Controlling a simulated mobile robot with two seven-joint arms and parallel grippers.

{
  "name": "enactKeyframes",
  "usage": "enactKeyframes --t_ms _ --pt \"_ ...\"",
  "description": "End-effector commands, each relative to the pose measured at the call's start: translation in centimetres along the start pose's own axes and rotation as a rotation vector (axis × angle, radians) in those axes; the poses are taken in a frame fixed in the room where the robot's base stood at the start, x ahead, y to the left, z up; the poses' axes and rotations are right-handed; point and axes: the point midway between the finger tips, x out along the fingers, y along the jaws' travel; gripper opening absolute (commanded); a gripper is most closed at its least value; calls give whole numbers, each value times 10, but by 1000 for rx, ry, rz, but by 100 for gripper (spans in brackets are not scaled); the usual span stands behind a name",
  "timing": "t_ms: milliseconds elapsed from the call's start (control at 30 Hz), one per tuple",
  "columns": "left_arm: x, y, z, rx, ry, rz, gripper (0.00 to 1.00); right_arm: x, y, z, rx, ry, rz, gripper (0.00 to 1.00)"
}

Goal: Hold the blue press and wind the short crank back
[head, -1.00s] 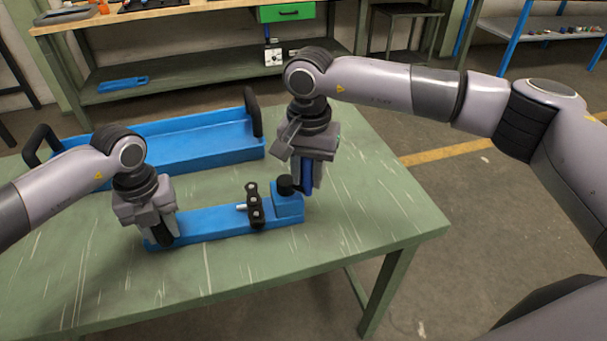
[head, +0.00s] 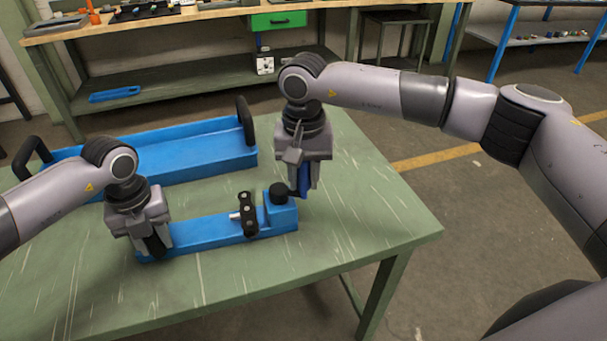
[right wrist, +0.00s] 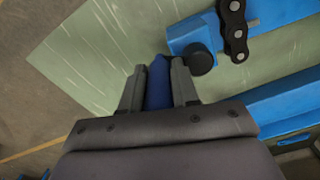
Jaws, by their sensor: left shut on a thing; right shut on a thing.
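The blue press (head: 200,234) lies on the green table, a long blue base with a raised block (head: 282,214) at its right end. A black round knob (head: 278,192) sits on the block, and a black chain piece (head: 248,214) stands across the base beside it. My left gripper (head: 154,248) is shut on the left end of the base. My right gripper (head: 303,190) is shut on a dark blue upright grip, apparently the short crank's, just right of the block. The right wrist view shows this grip (right wrist: 158,85) between the jaws. The crank's arm is hidden.
A blue tray (head: 195,160) with black handles lies behind the press. The table (head: 360,220) is clear to the right and in front. A workbench (head: 190,72) with a green drawer stands farther back.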

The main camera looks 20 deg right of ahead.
Motion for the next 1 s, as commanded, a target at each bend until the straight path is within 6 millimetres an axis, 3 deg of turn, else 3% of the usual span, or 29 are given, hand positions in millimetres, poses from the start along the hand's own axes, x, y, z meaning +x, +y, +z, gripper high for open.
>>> enactKeyframes --t_ms 33,67,133,533,1000 --pt "0 3 2 -11 -1 2 0 0 2 -1 4 2 4 0" --pt "0 3 2 -11 -1 2 0 0 2 -1 5 2 4 33" --pt "0 3 2 -11 -1 2 0 0 2 -1 5 2 4 55" --pt "-1 1 1 -6 -2 1 0 -8 0 -1 3 3 0 55" --pt "-1 0 1 -3 -3 -2 0 -98 0 -1 3 4 0 55"
